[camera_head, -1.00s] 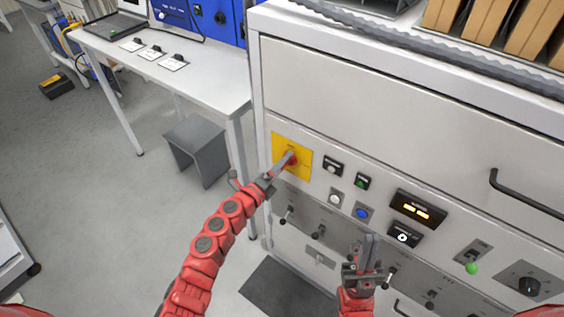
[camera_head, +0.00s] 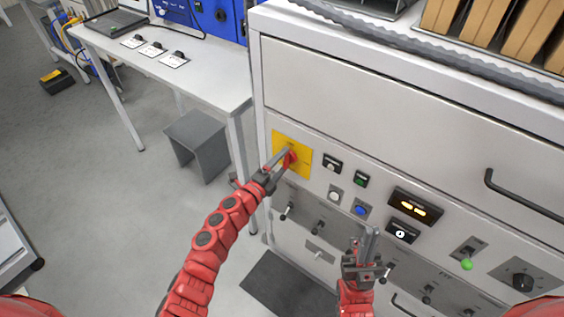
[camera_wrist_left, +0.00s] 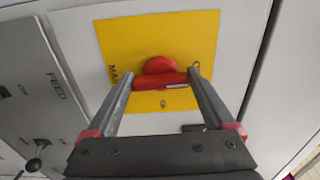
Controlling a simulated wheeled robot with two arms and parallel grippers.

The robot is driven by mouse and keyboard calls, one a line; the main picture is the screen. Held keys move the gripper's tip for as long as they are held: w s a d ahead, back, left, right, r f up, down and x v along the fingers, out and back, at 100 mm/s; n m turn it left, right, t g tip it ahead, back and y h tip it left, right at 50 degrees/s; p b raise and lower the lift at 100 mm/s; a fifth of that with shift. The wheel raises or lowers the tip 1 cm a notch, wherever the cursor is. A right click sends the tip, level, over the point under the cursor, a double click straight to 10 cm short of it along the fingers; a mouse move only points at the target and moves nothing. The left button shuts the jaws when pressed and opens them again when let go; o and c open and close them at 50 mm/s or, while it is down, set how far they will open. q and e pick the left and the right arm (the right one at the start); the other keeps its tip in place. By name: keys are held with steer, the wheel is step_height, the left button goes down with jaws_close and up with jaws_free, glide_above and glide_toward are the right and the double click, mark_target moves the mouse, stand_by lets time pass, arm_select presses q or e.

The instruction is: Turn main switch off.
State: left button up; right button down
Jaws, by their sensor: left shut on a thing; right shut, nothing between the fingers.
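The main switch is a red rotary knob (camera_wrist_left: 160,75) on a yellow plate (camera_head: 305,148) at the upper left of the grey panel. In the left wrist view the yellow plate (camera_wrist_left: 200,35) carries the partly visible label "MAIN". My left gripper (camera_head: 285,160) is at the knob, its two fingers (camera_wrist_left: 162,82) on either side of the red handle, shut on it. The handle bar lies crosswise between the fingertips in the wrist view. My right gripper (camera_head: 368,243) is shut and empty, held in front of the lower panel, apart from the controls.
Small levers line the lower panel. A white table (camera_head: 190,85) and grey stool (camera_head: 198,145) stand at the left.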

arm_select(q)
steer(key=o, duration=1.1)
steer(key=b+v, duration=0.5)
steer(key=v, duration=1.2)
steer(key=shift+s+a, duration=0.15)
steer(key=shift+s, duration=0.05)
